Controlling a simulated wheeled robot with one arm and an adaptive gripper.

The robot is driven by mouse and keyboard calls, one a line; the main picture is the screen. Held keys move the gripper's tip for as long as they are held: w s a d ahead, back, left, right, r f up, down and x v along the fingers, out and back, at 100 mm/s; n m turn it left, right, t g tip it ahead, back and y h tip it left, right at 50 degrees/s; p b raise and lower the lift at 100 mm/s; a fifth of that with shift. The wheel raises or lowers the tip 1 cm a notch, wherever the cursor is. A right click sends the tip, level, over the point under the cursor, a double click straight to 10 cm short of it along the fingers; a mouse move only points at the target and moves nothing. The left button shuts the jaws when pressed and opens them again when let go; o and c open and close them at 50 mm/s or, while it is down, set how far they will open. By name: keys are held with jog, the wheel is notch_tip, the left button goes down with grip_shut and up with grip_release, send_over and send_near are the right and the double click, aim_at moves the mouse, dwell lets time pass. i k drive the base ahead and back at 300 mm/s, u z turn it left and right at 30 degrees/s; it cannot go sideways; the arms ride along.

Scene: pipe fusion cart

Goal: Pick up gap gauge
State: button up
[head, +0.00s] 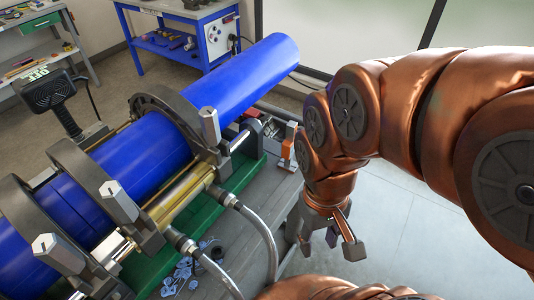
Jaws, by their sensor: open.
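My gripper (330,245) is open and empty, pointing down at the right side of the cart (238,261), over or just past its edge. I cannot surely tell which thing is the gap gauge. A cluster of small grey-blue flat pieces (188,272) lies on the cart top, left of my gripper and beside the hoses. A small orange and grey item (288,150) stands near the cart's far right edge, up and left of my gripper, partly hidden by my arm.
A blue pipe (245,75) is clamped in the fusion machine's grey rings (172,107) on a green base (150,268). Two hoses (262,232) curve over the cart near the flat pieces. A blue workbench (185,15) stands behind. Floor to the right is clear.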

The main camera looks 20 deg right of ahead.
aim_at(287, 164)
jog(key=u, duration=1.95)
jog(key=k, duration=0.7)
jog(key=z, duration=0.75)
jog(key=i, duration=0.45)
jog(key=u, duration=0.1)
